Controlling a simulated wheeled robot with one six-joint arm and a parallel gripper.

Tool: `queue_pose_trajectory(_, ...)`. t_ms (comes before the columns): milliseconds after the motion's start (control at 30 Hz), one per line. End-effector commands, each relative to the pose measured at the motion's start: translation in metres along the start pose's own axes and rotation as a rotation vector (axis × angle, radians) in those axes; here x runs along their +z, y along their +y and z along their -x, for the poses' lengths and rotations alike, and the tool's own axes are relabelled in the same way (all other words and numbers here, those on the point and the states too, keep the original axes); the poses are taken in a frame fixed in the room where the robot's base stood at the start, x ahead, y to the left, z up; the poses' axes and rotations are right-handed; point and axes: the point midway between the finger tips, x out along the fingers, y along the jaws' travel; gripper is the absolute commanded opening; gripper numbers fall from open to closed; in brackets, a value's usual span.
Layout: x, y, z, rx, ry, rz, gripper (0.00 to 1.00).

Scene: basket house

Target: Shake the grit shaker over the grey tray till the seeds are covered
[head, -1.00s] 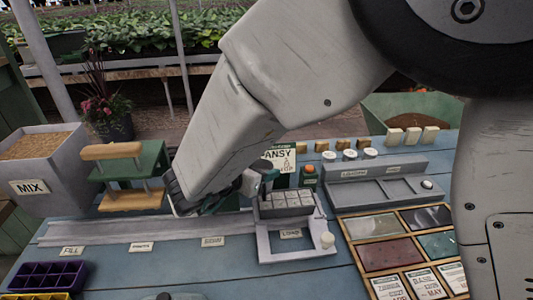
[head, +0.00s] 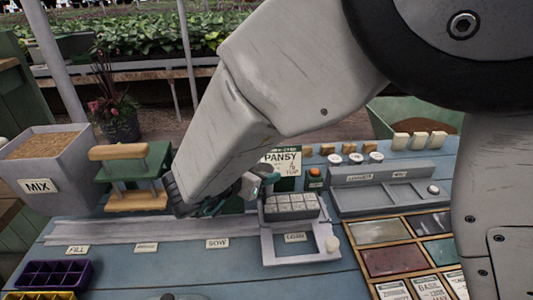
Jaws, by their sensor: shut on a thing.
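The grey tray (head: 302,214) sits in a pale frame on the blue bench, right of centre. Its several cells show pale grey tops; I cannot make out any seeds. My gripper (head: 252,184) is low, at the tray's back left, partly hidden by my own forearm. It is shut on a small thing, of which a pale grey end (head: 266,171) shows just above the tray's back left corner. I take this for the grit shaker; most of it is hidden. I cannot see any grit falling.
A PANSY sign (head: 283,160) and a small green box with an orange top (head: 314,178) stand close behind the tray. A grey holder (head: 388,194) is to the right. A green stand (head: 135,178) and the MIX bin (head: 62,190) are left.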

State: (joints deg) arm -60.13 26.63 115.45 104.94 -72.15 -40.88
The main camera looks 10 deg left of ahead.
Motion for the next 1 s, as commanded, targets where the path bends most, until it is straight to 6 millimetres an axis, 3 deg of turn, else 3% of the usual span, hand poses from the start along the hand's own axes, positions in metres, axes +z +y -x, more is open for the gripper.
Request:
queue_pose_trajectory(367, -0.004, 0.005, -0.004, 0.0, 0.001, -0.001, 0.25)
queue_pose_trajectory(1000, -0.056, 0.006, 0.018, 0.0, 0.001, -0.001, 0.25)
